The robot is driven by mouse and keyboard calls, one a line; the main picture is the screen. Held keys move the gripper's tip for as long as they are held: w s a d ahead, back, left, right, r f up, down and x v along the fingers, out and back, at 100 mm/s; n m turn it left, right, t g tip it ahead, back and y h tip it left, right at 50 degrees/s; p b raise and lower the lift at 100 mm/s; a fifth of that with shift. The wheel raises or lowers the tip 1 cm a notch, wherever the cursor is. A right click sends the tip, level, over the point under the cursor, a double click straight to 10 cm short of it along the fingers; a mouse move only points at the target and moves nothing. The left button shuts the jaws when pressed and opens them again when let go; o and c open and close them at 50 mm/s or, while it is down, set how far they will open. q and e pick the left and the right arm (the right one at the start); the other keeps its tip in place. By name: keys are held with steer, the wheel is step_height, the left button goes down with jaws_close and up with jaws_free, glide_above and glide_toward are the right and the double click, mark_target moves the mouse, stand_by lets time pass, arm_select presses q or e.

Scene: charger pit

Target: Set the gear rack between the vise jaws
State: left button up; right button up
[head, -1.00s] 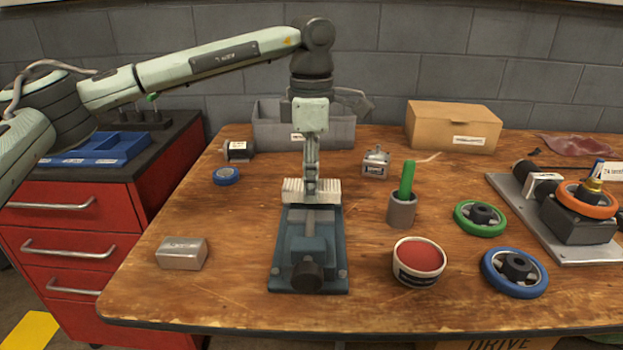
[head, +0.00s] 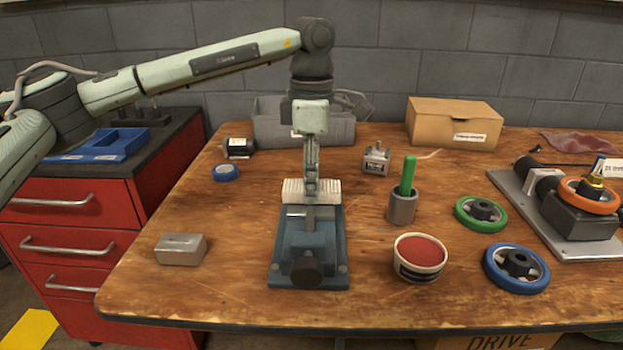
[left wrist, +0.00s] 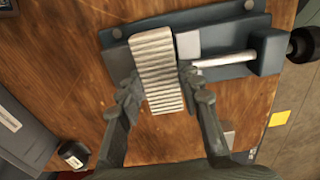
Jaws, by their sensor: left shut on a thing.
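The gear rack (head: 298,192) is a pale ribbed bar. My left gripper (head: 311,186) is shut on it from above. In the left wrist view, the fingers (left wrist: 158,86) flank the rack (left wrist: 156,68) on both sides. The blue vise (head: 308,250) stands on the bench, its dark handle toward me. In the left wrist view the rack lies across the vise (left wrist: 234,14), next to a pale jaw face (left wrist: 187,43); its near end sticks out past the base. I cannot tell whether it rests on the vise bed or is held just above. My right gripper is not in view.
A grey block (head: 181,250) lies left of the vise. A red-topped tin (head: 419,256) and a grey cup with a green stick (head: 402,206) stand right of it. A grey bin (head: 275,130) stands behind. Green (head: 481,212) and blue (head: 517,268) wheels lie farther right.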

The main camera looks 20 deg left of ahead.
arm_select(q)
steer(key=shift+f, duration=0.35)
steer(key=o, duration=1.3)
steer(key=shift+o, duration=0.2)
step_height(320, 180, up, 12)
